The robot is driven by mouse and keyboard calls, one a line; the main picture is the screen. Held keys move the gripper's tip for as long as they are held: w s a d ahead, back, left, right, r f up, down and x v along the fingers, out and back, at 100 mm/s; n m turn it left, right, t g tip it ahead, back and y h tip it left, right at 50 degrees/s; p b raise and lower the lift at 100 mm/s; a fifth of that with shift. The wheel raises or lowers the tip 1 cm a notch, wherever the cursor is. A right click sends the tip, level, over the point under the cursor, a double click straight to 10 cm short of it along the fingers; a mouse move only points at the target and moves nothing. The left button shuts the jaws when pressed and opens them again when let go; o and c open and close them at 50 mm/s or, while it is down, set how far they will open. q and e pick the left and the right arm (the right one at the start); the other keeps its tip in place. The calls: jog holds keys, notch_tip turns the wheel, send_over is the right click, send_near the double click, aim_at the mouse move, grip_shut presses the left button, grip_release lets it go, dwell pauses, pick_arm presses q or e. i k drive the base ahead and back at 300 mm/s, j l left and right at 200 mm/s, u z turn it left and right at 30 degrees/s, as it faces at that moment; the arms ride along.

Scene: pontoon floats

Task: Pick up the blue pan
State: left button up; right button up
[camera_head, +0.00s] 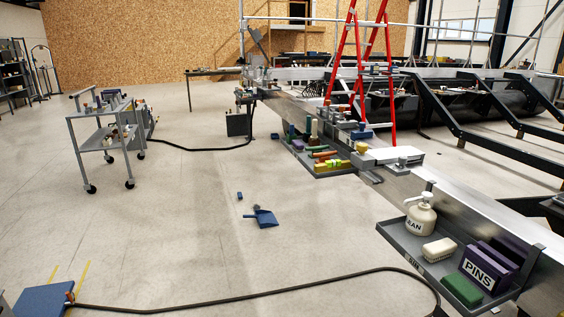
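The blue pan (264,219) looks like a dustpan and lies on the bare concrete floor near the middle of the head view. Its short handle points left, and a small greyish clump rests at its back edge. A small blue block (239,196) lies on the floor just behind it to the left.
A dark cable (250,297) crosses the floor in front. A grey cart (108,140) stands at the left. At the right, a grey tray (398,235) on a long metal beam holds a pump bottle and boxes.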

aim_at(266, 220)
jog(key=i+j+u, duration=0.3)
jog(key=i, duration=0.8)
jog(key=i+u, duration=0.3)
jog(key=i, duration=0.85)
